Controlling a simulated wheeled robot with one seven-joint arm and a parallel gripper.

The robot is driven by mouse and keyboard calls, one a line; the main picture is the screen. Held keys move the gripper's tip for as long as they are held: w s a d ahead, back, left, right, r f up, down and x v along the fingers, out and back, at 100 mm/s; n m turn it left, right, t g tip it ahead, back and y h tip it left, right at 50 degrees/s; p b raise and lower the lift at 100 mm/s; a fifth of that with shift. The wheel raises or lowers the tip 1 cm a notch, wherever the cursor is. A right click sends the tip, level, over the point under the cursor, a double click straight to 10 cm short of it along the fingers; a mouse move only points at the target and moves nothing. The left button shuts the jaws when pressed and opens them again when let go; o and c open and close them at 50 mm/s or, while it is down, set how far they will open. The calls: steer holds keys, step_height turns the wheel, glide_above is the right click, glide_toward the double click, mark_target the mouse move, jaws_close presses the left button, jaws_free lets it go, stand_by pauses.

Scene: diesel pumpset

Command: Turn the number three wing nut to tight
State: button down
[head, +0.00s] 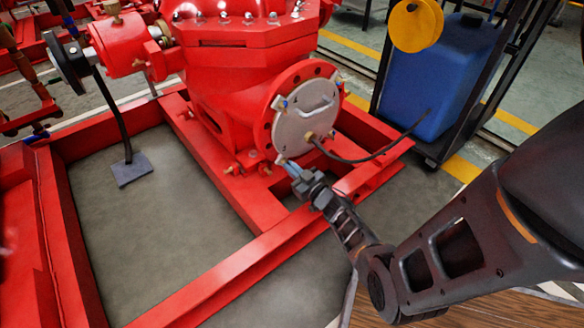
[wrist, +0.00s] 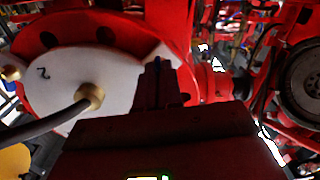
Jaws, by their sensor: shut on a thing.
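The round grey cover plate (head: 304,112) with a bar handle sits on the red flange of the pump, and it also shows in the wrist view (wrist: 75,65). My gripper (head: 289,168) is at the lower left edge of the flange. It is shut on a wing nut there, mostly hidden by the fingers; its number and wing angle cannot be read. In the wrist view my gripper (wrist: 158,85) is dark and covers the nut. Another wing nut (head: 283,103) with a blue part shows at the cover's upper left. A figure 2 is marked on the cover in the wrist view.
A black hose (head: 360,160) runs from a brass fitting (wrist: 90,97) low on the cover, close to my gripper. Red base rails (head: 235,265) lie below my arm. A blue tank (head: 435,80) in a dark frame stands at the right.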

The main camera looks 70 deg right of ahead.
steer(key=shift+w+a+r+m+p, duration=0.15)
steer(key=shift+m+p, duration=0.6)
steer(key=shift+m, duration=3.9)
steer(key=shift+s+a+f+m+p, duration=0.1)
steer(key=shift+m+p, duration=0.6)
steer(key=shift+m, duration=4.25)
steer(key=c, duration=1.3)
jaws_free()
steer(key=shift+r, duration=0.1)
steer(key=p+v, duration=0.2)
steer(key=v, duration=0.5)
steer(key=shift+s, duration=0.3)
steer(key=shift+a, duration=0.15)
